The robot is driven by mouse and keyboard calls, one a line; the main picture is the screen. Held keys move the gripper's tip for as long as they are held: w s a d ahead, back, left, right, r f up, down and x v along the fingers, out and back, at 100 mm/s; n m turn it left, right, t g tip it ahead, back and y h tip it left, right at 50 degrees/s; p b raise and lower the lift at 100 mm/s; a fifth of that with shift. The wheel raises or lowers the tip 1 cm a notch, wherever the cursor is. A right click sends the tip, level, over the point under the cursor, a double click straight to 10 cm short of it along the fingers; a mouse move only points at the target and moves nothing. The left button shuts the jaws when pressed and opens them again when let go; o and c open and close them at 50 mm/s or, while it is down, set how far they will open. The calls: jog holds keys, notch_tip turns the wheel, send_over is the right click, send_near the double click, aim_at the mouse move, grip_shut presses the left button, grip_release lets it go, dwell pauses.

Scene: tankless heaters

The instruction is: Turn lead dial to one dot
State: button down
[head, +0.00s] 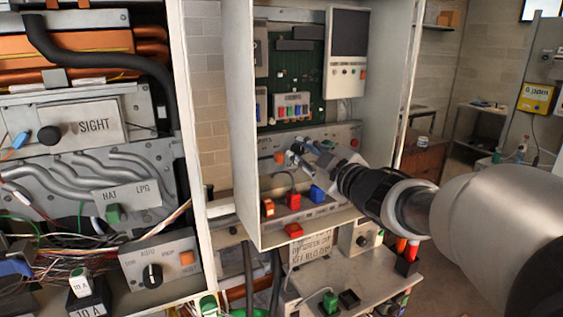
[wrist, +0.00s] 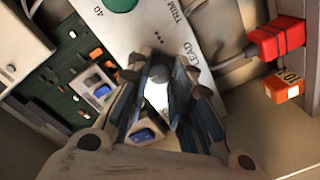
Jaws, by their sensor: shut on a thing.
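The grey panel strip (wrist: 150,30) in the wrist view carries the words LEAD and TRIM. A group of small dots is printed beside LEAD. My gripper (wrist: 158,82) is at the LEAD end of this strip, its fingers shut around the small dark lead dial (wrist: 157,71). The fingers cover most of the dial, so its pointer and setting cannot be read. In the head view my gripper (head: 296,150) reaches into the open white cabinet (head: 240,110) from the right, against the panel strip (head: 338,132). The dial itself is hidden there.
A green circuit board (head: 296,78) and a white display unit (head: 347,50) sit above my gripper. Red (head: 293,201) and blue (head: 318,194) blocks are below it. The cabinet's right wall (head: 400,90) stands close to my arm. A green round button (wrist: 121,3) is on the strip.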

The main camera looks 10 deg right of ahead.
jog(key=shift+n+b, duration=0.45)
jog(key=shift+n, duration=0.45)
jog(key=c, duration=1.7)
grip_release()
jog(key=shift+s, duration=0.1)
jog(key=v, duration=0.7)
jog(key=shift+s, duration=0.15)
jog(key=shift+d, duration=0.1)
